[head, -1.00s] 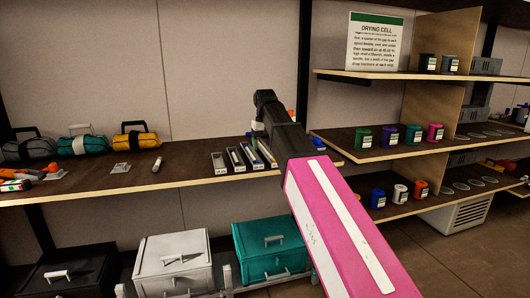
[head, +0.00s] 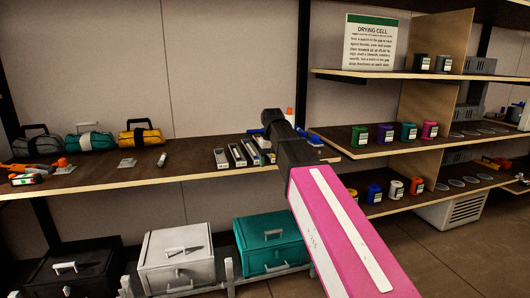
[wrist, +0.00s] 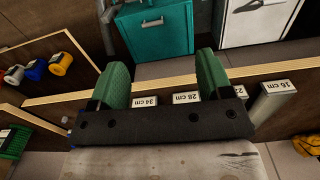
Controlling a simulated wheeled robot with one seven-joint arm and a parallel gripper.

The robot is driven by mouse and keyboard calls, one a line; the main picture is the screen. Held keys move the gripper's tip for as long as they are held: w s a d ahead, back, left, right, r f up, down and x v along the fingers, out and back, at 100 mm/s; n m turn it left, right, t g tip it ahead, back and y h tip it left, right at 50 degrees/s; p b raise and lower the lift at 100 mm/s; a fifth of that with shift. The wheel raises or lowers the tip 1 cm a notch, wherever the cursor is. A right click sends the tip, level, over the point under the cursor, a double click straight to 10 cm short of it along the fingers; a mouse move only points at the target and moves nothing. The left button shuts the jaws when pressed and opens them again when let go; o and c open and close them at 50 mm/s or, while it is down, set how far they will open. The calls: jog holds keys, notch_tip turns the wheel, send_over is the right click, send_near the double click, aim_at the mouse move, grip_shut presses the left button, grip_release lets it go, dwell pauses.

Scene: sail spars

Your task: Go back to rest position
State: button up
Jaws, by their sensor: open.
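My gripper (wrist: 162,62) shows in the wrist view with its two green fingers wide apart and nothing between them. Beyond the fingers lies a pale shelf edge, with labelled holders close by. The fingers themselves are not clear there. I cannot tell how far the gripper is from the holders.
Labelled holders (head: 238,155) stand beside my arm's end on the shelf. Three bags (head: 90,140) sit at the left. Cans (head: 385,134) stand on the right shelves. Black, white (head: 180,258) and teal (head: 270,244) boxes sit below. Floor shows at the lower right.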

jog(key=s+d+f+m, duration=0.1)
jog(key=s+d+f, duration=0.4)
jog(key=f, duration=0.6)
jog(key=s+d+f+m, duration=0.1)
jog(key=s+d+f, duration=0.5)
jog(key=f, duration=0.6)
jog(key=s+d+f, duration=0.5)
jog(key=s+f, duration=0.2)
jog(key=f, duration=0.4)
jog(key=shift+d+f+m, duration=0.2)
jog(key=shift+f+m, duration=0.05)
jog(key=shift+m, duration=0.15)
